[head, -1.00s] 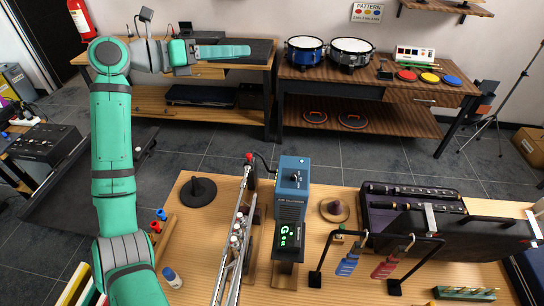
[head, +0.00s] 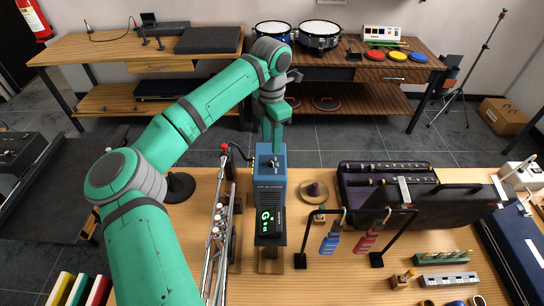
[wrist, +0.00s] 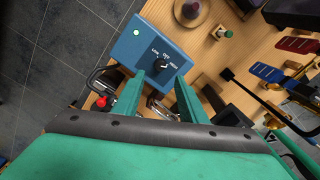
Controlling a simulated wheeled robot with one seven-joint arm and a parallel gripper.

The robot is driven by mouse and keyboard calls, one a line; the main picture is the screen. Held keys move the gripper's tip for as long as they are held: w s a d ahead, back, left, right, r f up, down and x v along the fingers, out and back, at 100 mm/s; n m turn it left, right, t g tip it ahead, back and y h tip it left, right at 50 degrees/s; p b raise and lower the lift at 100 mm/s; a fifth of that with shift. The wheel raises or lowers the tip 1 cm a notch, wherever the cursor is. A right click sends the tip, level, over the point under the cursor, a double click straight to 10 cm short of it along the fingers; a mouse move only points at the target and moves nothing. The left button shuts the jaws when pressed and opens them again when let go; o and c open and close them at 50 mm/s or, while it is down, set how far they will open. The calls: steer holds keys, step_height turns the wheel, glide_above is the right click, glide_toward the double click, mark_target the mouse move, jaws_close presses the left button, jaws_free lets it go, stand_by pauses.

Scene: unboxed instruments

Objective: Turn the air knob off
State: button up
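The blue air blower box (head: 270,185) stands upright on the wooden bench, with its black air knob on its top face. In the wrist view the knob (wrist: 163,66) sits below the labels LOW, OFF and HIGH; its pointer seems turned toward the HIGH side, but it is small. A green light is lit on the blue top panel (wrist: 134,48). My gripper (head: 273,146) hangs pointing down just above and behind the knob. In the wrist view its two green fingers (wrist: 167,82) are apart, with nothing between them and no clear contact with the knob.
A red-tipped hose end (head: 225,147) and a silver flute-like tube rack (head: 217,225) stand left of the box. A brown cone on a disc (head: 314,191), a black tool stand (head: 345,212) and an open instrument case (head: 385,167) are to its right.

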mark_target(271, 161)
step_height(271, 161, down, 8)
steer(key=shift+f, duration=0.1)
steer(key=shift+w, duration=0.1)
jaws_close()
